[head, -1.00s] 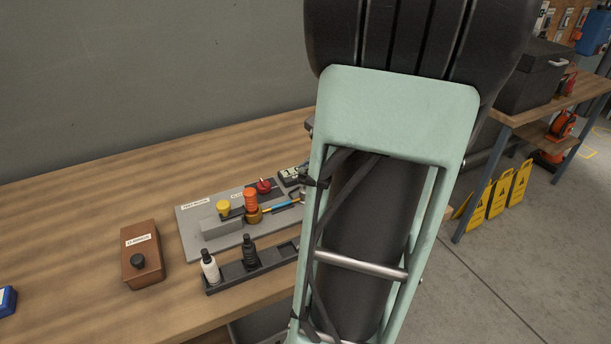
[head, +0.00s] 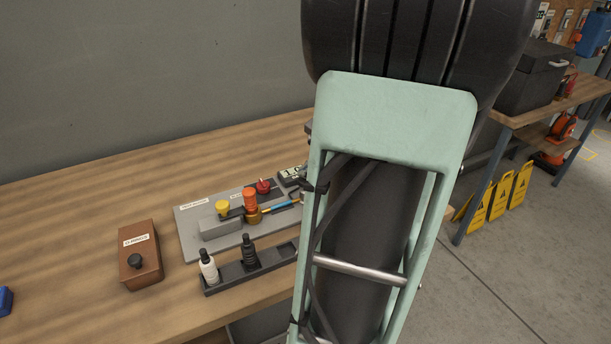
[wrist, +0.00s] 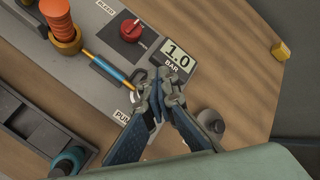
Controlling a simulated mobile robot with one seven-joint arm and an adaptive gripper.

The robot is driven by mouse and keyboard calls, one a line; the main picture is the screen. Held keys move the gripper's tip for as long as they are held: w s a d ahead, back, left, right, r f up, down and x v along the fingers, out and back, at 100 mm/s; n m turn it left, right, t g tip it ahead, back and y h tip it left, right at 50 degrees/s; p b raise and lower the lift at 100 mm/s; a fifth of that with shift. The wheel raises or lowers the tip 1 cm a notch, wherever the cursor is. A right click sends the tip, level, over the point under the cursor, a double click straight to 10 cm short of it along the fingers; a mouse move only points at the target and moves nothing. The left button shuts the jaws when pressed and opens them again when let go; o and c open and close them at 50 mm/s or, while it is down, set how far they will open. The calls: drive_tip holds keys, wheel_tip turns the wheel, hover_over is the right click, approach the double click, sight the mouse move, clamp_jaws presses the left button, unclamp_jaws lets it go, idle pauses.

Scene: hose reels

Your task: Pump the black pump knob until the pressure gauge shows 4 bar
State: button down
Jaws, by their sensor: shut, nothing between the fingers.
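The pressure gauge (wrist: 176,58) reads 1.0 BAR in the wrist view. It also shows, partly hidden by my arm, in the head view (head: 290,173). My gripper (wrist: 163,82) is shut and empty, its fingertips close beside the gauge and over the edge of the grey board. A label beginning "PU" (wrist: 124,114) is partly covered by my left finger. The black pump knob cannot be made out for certain; a round grey part (wrist: 210,120) sits just right of the fingers. In the head view my arm hides the gripper and this area.
A red knob (wrist: 130,29) by the "BLEED" label, an orange ribbed piece (wrist: 58,20) and a blue rod (wrist: 104,66) lie left. A black rack (head: 222,280) holds a white and a black bottle. A brown box (head: 140,268) with a black knob stands left on the wooden bench.

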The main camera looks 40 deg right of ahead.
drive_tip(key=shift+f+b, duration=0.5)
drive_tip(key=shift+f, duration=0.05)
drive_tip(key=shift+r, duration=0.1)
idle(0.5)
drive_tip(key=shift+r+p, duration=1.35)
drive_tip(key=shift+r, duration=0.3)
wheel_tip(320, 180, up, 5)
drive_tip(key=p, duration=0.4)
drive_tip(key=shift+w, duration=0.1)
idle(2.0)
